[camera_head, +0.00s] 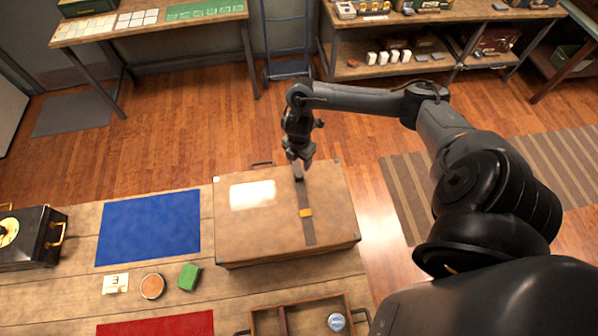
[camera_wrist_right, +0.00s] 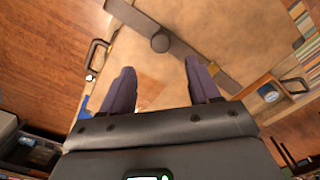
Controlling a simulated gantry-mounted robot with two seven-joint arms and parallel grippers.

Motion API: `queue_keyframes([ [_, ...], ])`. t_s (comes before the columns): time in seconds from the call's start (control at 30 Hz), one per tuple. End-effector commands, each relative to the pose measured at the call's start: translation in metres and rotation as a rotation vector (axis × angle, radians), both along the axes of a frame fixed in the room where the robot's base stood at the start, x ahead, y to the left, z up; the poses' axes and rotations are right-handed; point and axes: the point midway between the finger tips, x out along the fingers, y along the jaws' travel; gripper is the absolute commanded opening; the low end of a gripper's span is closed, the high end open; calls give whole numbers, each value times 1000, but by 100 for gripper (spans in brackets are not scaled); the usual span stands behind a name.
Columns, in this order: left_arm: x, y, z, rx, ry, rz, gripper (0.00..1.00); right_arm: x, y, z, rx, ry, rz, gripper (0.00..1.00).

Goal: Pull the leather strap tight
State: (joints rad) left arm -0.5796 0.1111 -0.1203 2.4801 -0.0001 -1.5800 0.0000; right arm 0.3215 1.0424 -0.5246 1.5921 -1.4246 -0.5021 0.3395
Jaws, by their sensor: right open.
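A tan suitcase-like box (camera_head: 258,235) lies on the wooden table, with a pale label on its lid. A dark grey leather strap (camera_head: 308,234) runs across the lid and has a yellow buckle (camera_head: 306,213) partway along. My right gripper (camera_head: 301,168) is just over the strap's far end, near the box's back edge. In the right wrist view, its two fingers (camera_wrist_right: 160,68) are spread and empty. The strap (camera_wrist_right: 200,60) crosses ahead of the fingertips there, with a round dark knob (camera_wrist_right: 160,42) on it. My left gripper is not in view.
A blue mat (camera_head: 148,228), a green block (camera_head: 189,276) and a round orange-topped item (camera_head: 152,286) are left of the box. An open wooden tray (camera_head: 268,322) sits in front. A black case (camera_head: 30,245) stands far left.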

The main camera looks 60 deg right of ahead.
Motion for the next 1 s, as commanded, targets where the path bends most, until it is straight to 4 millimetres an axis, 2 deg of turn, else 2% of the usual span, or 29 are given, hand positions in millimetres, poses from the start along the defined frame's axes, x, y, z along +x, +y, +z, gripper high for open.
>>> queue_keyframes([
  [0.3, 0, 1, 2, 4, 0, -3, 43, -1, 1, -52, 1, 3, -2, 61],
  [0.5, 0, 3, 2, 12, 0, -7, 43, -1, 1, -78, 0, 3, -2, 61],
  [0.7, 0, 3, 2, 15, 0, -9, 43, -1, 0, -90, -2, 2, 1, 61],
  [1.0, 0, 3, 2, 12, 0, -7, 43, -1, 0, -92, -2, 0, 1, 61],
])
